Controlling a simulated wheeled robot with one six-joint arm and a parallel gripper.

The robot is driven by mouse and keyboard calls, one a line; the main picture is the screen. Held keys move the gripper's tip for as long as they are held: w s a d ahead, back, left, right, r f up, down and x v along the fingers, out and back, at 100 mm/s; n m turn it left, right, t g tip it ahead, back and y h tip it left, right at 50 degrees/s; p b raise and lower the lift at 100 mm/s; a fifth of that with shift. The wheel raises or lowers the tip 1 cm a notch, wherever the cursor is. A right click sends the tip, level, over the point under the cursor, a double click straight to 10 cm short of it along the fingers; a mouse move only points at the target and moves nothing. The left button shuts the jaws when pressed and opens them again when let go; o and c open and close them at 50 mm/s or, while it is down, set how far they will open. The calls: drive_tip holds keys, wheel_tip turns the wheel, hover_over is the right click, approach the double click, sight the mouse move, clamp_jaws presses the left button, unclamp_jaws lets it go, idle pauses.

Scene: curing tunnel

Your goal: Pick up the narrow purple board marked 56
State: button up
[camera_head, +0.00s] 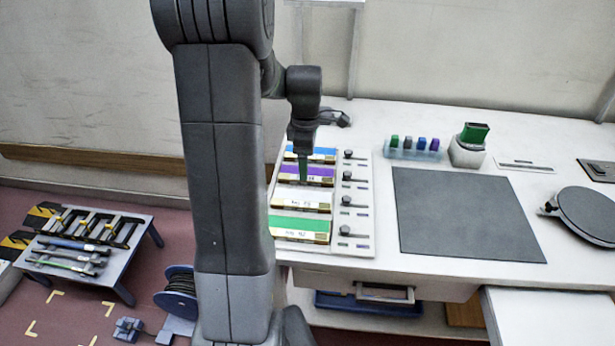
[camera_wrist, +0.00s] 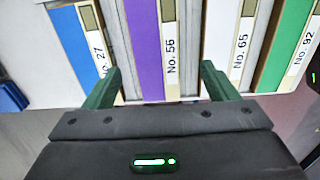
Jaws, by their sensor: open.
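The purple board (camera_head: 321,171) lies in a rack on the white bench, second from the back, between a blue and a white board. In the wrist view the purple board (camera_wrist: 143,45) bears a label reading No. 56. My gripper (camera_head: 303,167) is over the purple board, its green fingers pointing down. In the wrist view my gripper (camera_wrist: 161,78) is open and empty. The board runs between the two fingers, nearer the left one. The fingers appear apart from it; their exact height above it is hard to tell.
The blue board (camera_wrist: 73,40), marked 27, is left of the purple one. The white board (camera_wrist: 217,40), marked 65, and the green board (camera_wrist: 285,45), marked 92, are right. Small black clamps (camera_head: 348,177) line the rack. A grey mat (camera_head: 462,215) lies clear to the right.

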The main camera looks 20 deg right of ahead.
drive_tip(key=shift+w+d+f, duration=0.1)
drive_tip(key=shift+f, duration=1.05)
drive_tip(key=shift+w+d+f, duration=0.1)
drive_tip(key=shift+f, duration=1)
drive_tip(key=shift+c, duration=0.2)
drive_tip(key=c, duration=1)
drive_tip(key=shift+r, duration=0.1)
drive_tip(key=shift+c, duration=0.2)
